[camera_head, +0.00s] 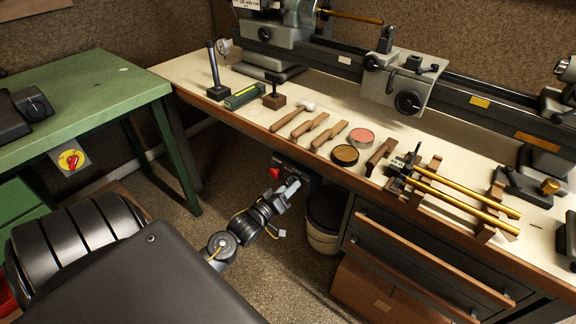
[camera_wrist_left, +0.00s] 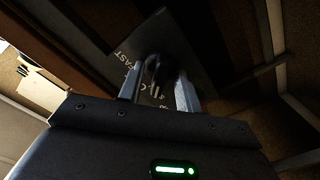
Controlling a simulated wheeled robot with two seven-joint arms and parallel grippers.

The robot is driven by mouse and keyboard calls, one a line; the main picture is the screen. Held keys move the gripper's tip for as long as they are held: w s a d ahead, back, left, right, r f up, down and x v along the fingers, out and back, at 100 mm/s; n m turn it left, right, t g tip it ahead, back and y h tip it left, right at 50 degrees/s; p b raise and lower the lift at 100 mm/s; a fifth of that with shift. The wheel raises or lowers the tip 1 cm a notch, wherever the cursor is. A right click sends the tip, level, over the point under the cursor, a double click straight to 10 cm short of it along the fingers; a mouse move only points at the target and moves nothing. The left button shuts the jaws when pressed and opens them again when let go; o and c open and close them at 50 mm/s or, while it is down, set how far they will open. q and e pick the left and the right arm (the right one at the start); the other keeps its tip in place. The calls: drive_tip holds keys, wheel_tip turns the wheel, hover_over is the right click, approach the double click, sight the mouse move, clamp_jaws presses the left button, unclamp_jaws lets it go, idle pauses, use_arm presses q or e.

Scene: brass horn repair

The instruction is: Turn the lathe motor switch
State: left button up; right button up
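A dark switch box (camera_head: 298,176) with a red button (camera_head: 275,173) is fixed under the front edge of the lathe bench. My left gripper (camera_head: 292,186) is at this box, its arm coming up from the lower left. In the left wrist view, a round black knob (camera_wrist_left: 160,70) stands on a grey plate (camera_wrist_left: 190,50) with "FAST" lettering. The two fingers of my left gripper (camera_wrist_left: 159,88) are apart, one on each side of the knob. Whether they press on it I cannot tell. In the head view the gripper hides the knob. My right gripper is not in view.
The lathe (camera_head: 400,80) stands along the back of the bench. Hand tools, tins and brass tubes (camera_head: 465,200) lie on the bench top. A bin (camera_head: 325,215) and a drawer unit (camera_head: 420,265) stand below.

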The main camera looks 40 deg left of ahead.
use_arm(q)
drive_tip(key=s, duration=1.1)
drive_tip(key=shift+d, duration=0.15)
drive_tip(key=shift+w, duration=0.1)
